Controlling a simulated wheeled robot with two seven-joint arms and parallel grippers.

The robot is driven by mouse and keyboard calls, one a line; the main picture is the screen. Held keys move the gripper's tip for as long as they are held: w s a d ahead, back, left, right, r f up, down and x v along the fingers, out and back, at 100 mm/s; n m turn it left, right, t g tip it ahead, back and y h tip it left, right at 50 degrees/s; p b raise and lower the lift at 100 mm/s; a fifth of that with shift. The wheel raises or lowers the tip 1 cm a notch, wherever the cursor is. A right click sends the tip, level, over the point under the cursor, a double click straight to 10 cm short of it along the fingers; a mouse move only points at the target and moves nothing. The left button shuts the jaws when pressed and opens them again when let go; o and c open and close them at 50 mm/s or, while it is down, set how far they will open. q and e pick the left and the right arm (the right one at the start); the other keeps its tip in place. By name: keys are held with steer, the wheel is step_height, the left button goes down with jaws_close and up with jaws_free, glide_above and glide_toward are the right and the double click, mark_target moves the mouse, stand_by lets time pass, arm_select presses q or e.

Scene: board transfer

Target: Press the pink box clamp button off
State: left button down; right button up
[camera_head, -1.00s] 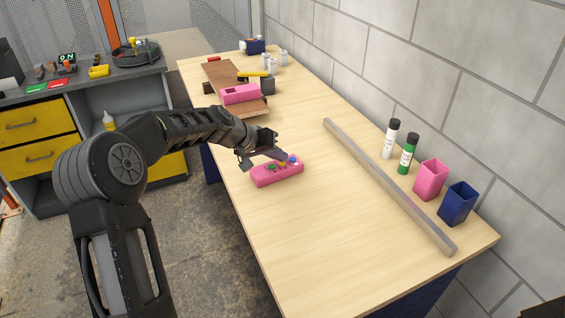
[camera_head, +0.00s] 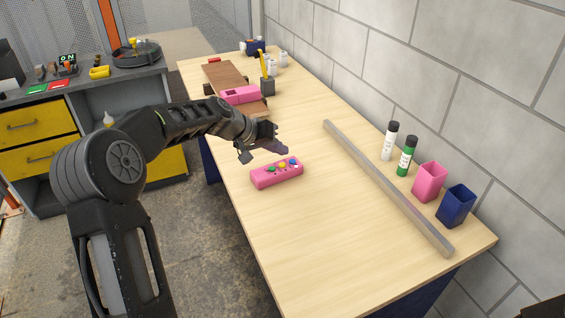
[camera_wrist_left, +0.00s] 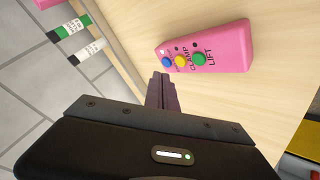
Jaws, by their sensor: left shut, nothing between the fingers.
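The pink box (camera_head: 262,181) lies on the table with coloured buttons on top. In the left wrist view the pink box (camera_wrist_left: 232,42) shows a blue button (camera_wrist_left: 167,62), a yellow button (camera_wrist_left: 181,62) and a green button (camera_wrist_left: 199,59), with the words CLAMP and LIFT. My left gripper (camera_head: 285,151) is shut and empty, above and just behind the box, apart from it. In the left wrist view its fingertips (camera_wrist_left: 161,78) are beside the blue-button end. A clamp with a yellow arm (camera_head: 263,63) stands upright beside the brown board (camera_head: 225,73).
A long grey bar (camera_head: 385,183) lies along the table's right side. Beyond it stand a white bottle (camera_head: 389,143), a green bottle (camera_head: 406,158), a pink cup (camera_head: 430,182) and a blue cup (camera_head: 456,206). A pink block (camera_head: 240,95) sits at the board's near end. The table's front is clear.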

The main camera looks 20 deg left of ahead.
mark_target(279, 167)
arm_select(q)
step_height(279, 167, up, 5)
steer(key=shift+f+p, duration=0.2)
steer(key=shift+p, duration=0.7)
